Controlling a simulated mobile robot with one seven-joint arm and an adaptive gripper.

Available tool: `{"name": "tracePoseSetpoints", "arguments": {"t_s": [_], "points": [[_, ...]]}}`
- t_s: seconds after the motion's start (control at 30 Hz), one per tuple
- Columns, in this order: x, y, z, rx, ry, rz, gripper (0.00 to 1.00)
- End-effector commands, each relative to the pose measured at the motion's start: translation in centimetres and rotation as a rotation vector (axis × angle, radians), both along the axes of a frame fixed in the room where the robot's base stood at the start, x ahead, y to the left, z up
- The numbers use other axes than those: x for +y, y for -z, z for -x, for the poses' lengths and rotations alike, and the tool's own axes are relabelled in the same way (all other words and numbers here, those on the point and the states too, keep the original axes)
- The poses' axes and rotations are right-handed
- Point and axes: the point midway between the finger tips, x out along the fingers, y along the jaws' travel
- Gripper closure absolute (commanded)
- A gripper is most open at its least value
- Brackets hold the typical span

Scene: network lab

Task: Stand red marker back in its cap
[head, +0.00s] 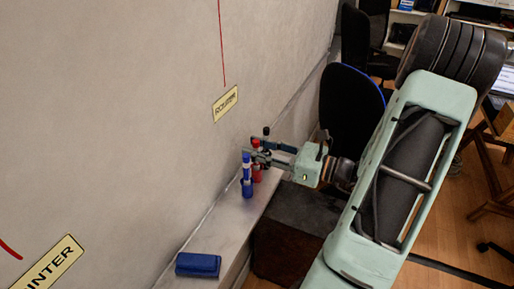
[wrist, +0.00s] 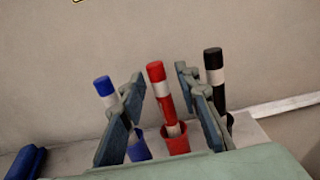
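The red marker (wrist: 160,95) has a red body with a white band and leans slightly in the wrist view. Its pale lower end is at the mouth of the red cap (wrist: 176,142), a cup-like holder on the ledge; how deep it sits is hard to tell. My gripper (wrist: 162,90) has one finger on each side of the marker, with visible gaps, so it looks open. In the head view my gripper (head: 262,150) is at the ledge around the red marker (head: 256,145), with the red cap (head: 257,174) below, partly hidden.
A blue marker (wrist: 107,92) in a blue cap (wrist: 139,150) stands close on the left. A black marker (wrist: 215,75) stands close on the right. A blue eraser-like block (head: 198,264) lies on the narrow ledge (head: 228,222) against the wall. A chair (head: 346,105) stands beyond.

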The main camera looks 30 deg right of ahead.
Motion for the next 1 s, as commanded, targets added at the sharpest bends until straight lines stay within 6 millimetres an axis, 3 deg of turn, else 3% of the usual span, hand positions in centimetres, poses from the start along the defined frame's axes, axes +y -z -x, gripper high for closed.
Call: {"name": "tracePoseSetpoints", "arguments": {"t_s": [0.37,0.8,1.0], "points": [[-0.5,0.0,0.5,0.0,0.002,0.001,0.68],[-5.8,-0.1,7.2,0.001,0.003,0.001,0.68],[-7.2,-0.1,9.0,0.0,0.002,0.001,0.68]]}}
